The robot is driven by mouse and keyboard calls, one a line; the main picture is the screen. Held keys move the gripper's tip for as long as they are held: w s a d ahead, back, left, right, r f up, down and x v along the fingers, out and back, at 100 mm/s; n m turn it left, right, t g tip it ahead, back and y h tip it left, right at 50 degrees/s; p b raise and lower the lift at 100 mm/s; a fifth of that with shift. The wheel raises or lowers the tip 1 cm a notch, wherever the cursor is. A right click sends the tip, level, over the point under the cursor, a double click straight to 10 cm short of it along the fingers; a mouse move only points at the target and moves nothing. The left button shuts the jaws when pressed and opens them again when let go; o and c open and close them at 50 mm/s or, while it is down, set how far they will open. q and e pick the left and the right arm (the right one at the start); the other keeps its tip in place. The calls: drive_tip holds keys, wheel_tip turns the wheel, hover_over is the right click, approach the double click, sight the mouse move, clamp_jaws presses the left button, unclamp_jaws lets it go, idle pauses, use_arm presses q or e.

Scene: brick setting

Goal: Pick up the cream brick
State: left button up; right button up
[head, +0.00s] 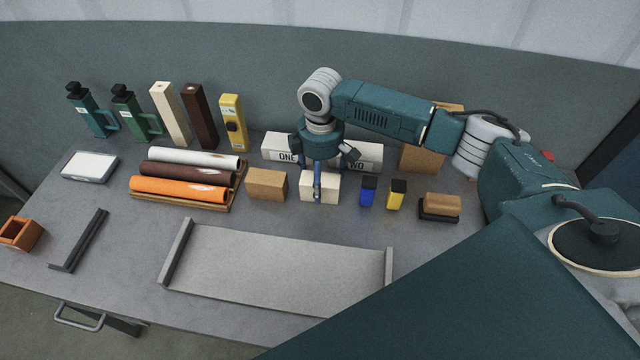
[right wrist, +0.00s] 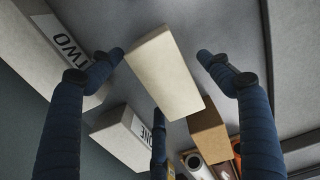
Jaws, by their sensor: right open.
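The cream brick (head: 331,190) stands on the grey bench, in front of the white blocks marked ONE and TWO. In the right wrist view the cream brick (right wrist: 165,76) lies between the spread blue fingers of my right gripper (right wrist: 161,57), with gaps at both sides. In the head view my right gripper (head: 319,178) hangs over the brick, pointing down, and one finger hides part of its front. The gripper is open and holds nothing. My left gripper is not in view.
A tan brick (head: 266,184) stands close to the left. Blue (head: 368,191) and yellow (head: 397,194) small blocks stand to the right. Behind are white blocks ONE (head: 280,148) and TWO (head: 368,156). A grey tray (head: 275,268) lies in front.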

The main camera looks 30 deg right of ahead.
drive_tip(key=shift+f, duration=0.4)
drive_tip(key=shift+c, duration=0.5)
drive_tip(key=c, duration=1.3)
drive_tip(key=shift+c, duration=0.3)
drive_tip(key=shift+r, duration=0.15)
